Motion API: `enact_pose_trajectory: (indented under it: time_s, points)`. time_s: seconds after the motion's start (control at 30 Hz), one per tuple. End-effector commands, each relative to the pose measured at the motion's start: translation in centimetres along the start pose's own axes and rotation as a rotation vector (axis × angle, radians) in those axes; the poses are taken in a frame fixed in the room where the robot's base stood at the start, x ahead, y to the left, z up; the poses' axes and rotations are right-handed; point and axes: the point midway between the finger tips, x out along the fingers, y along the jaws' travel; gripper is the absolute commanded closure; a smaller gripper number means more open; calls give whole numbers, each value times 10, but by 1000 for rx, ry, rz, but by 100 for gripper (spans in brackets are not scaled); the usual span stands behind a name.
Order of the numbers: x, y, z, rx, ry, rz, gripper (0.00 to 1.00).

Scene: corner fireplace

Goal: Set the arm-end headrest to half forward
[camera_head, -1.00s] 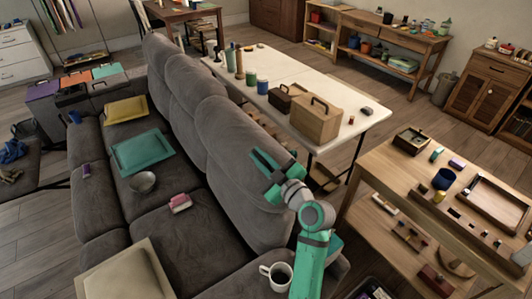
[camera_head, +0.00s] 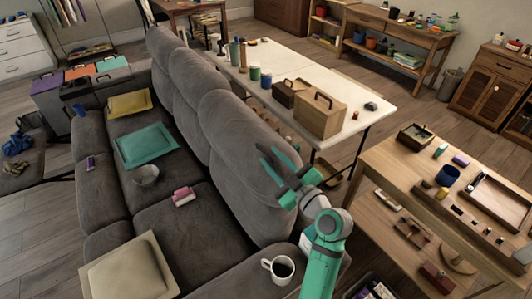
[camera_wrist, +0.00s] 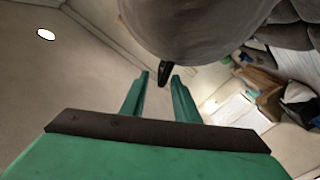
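The grey sofa (camera_head: 160,205) has several rounded back sections in a row. The arm-end headrest (camera_head: 240,125) is the nearest one, above the seat beside the sofa arm (camera_head: 225,275) that bears a mug. It looks roughly upright; its exact tilt is hard to tell. My green gripper (camera_head: 269,154) is open at the right, rear side of this section, its fingers pointing up and left. In the wrist view the two fingers (camera_wrist: 160,82) stand apart with a small black piece (camera_wrist: 164,72) seen between and beyond their tips. The grey rounded cushion (camera_wrist: 190,30) fills the top there. I see no clear contact.
A white mug (camera_head: 279,270) with dark contents stands on the sofa arm near my arm. A wooden table (camera_head: 400,180) with small items is at the right. A white table (camera_head: 345,92) with boxes stands behind the sofa. A pink item (camera_head: 183,196) and cushions lie on the seats.

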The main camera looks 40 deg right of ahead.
Motion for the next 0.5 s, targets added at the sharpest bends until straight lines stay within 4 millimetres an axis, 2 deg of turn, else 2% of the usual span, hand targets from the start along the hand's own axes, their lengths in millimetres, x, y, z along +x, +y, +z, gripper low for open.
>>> enact_pose_trajectory:
  time_s: [0.03, 0.2, 0.33, 0.5]
  points:
    - [-11, 0, 1, 0, -2, 2, 72]
    - [-40, 0, 1, 1, -3, 2, 72]
    - [-55, 1, 1, 0, -2, 2, 72]
    - [-63, 0, 1, 0, -2, 1, 72]
